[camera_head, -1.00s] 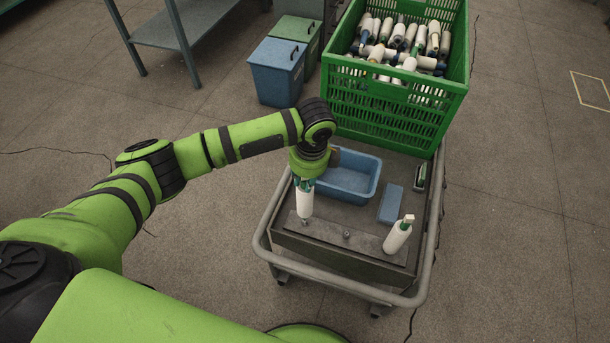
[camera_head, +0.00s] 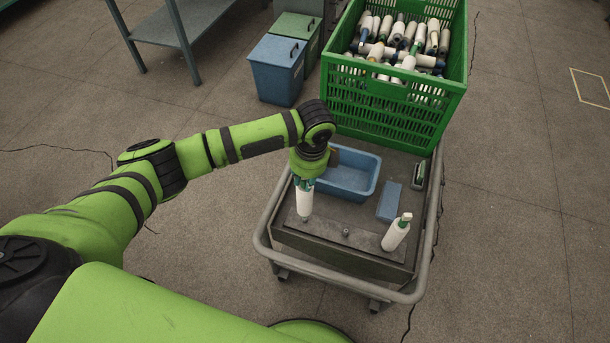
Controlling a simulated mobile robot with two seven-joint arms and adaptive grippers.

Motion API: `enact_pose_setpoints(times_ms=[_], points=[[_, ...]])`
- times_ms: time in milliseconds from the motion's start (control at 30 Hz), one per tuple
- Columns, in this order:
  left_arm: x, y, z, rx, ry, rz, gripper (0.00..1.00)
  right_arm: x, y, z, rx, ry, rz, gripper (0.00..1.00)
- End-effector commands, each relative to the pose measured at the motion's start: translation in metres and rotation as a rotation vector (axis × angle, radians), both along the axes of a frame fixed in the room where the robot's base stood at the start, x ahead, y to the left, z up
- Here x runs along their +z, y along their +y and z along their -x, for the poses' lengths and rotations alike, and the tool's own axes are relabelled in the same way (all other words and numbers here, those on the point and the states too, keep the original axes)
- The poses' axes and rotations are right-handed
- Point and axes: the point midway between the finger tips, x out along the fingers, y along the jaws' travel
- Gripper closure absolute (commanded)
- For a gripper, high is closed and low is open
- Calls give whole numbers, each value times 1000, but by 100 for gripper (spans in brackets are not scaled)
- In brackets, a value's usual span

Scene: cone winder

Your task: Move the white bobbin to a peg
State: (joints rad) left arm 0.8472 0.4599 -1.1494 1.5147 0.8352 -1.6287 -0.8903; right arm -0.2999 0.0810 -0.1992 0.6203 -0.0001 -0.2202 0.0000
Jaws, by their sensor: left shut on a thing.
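The white bobbin (camera_head: 304,202) hangs upright in my left gripper (camera_head: 304,184), which is shut on its top end. Its lower end is at or just above the left end of the dark peg board (camera_head: 325,233) on the cart. I cannot tell whether it touches a peg there. A bare peg (camera_head: 345,231) stands at the middle of the board. Another white bobbin (camera_head: 396,235) with a green tip stands tilted at the board's right end. My right gripper is not in view.
A blue tray (camera_head: 350,175), a blue block (camera_head: 390,202) and a small dark green device (camera_head: 419,173) lie on the cart behind the board. A green crate (camera_head: 390,107) full of bobbins stands at the back. A grey rail (camera_head: 432,240) rings the cart.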

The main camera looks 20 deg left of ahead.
Motion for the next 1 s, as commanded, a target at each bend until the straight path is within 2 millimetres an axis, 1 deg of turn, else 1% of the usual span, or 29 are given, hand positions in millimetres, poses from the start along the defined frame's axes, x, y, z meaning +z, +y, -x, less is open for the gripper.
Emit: enact_pose_setpoints(times_ms=[533, 1000], points=[[-1, 0, 0, 0, -1, 0, 100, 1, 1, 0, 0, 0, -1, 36], [-12, 0, 0, 0, -1, -1, 100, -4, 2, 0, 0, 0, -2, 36]])
